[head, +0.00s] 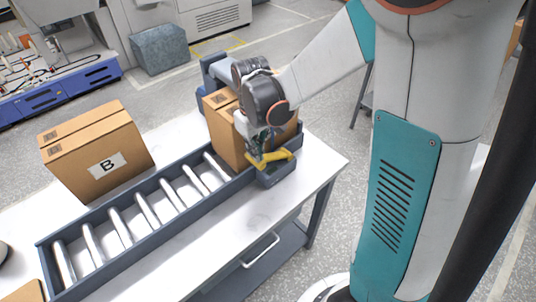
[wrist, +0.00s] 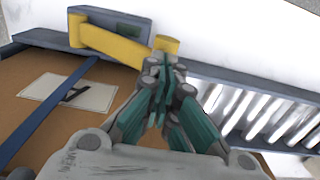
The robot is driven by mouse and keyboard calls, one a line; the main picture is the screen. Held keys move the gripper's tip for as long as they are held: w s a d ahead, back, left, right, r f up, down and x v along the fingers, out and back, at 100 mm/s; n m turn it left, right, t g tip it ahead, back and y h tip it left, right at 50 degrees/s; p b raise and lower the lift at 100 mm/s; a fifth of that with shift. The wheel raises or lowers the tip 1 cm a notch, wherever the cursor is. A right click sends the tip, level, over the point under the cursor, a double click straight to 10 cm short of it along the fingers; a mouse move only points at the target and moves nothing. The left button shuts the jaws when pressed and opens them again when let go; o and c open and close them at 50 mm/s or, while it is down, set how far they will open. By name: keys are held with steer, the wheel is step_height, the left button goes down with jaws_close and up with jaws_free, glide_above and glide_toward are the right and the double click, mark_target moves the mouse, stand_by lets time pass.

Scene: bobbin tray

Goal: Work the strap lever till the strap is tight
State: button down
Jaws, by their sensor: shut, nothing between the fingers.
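The yellow strap lever (head: 278,157) sits on a dark blue block (head: 275,176) at the front right end of the roller tray. In the wrist view the lever (wrist: 112,44) runs from the block to a knob-like end near my fingertips. My gripper (head: 254,157) is shut and empty; in the wrist view its fingertips (wrist: 163,66) are right by that end. I cannot tell whether they touch it. A cardboard box (head: 223,134) stands on the tray, partly hidden by my arm.
The roller tray (head: 142,255) runs to the lower left, its rollers bare there. A second box marked B (head: 95,160) stands on the white table behind it. The table front (head: 225,245) is clear. A grey bin (head: 160,50) stands on the floor beyond.

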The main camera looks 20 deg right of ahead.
mark_target(253, 160)
steer(key=shift+s+a+f+b, duration=0.1)
steer(key=shift+a+f+b, duration=0.1)
steer(key=shift+f+b, duration=0.6)
steer(key=shift+a+f+b, duration=0.2)
steer(key=shift+f+b, duration=0.25)
steer(key=shift+f, duration=0.5)
steer(key=r+p, duration=0.1)
steer(key=r, duration=0.1)
steer(key=d+r+p, duration=0.1)
steer(key=r+p, duration=0.2)
steer(key=r, duration=0.1)
steer(key=shift+w+d+r+p, duration=0.25)
steer(key=shift+d+r+p, duration=0.1)
steer(key=shift+p, duration=0.05)
steer(key=shift+d+r, duration=0.1)
steer(key=shift+r, duration=0.15)
steer(key=shift+f, duration=0.15)
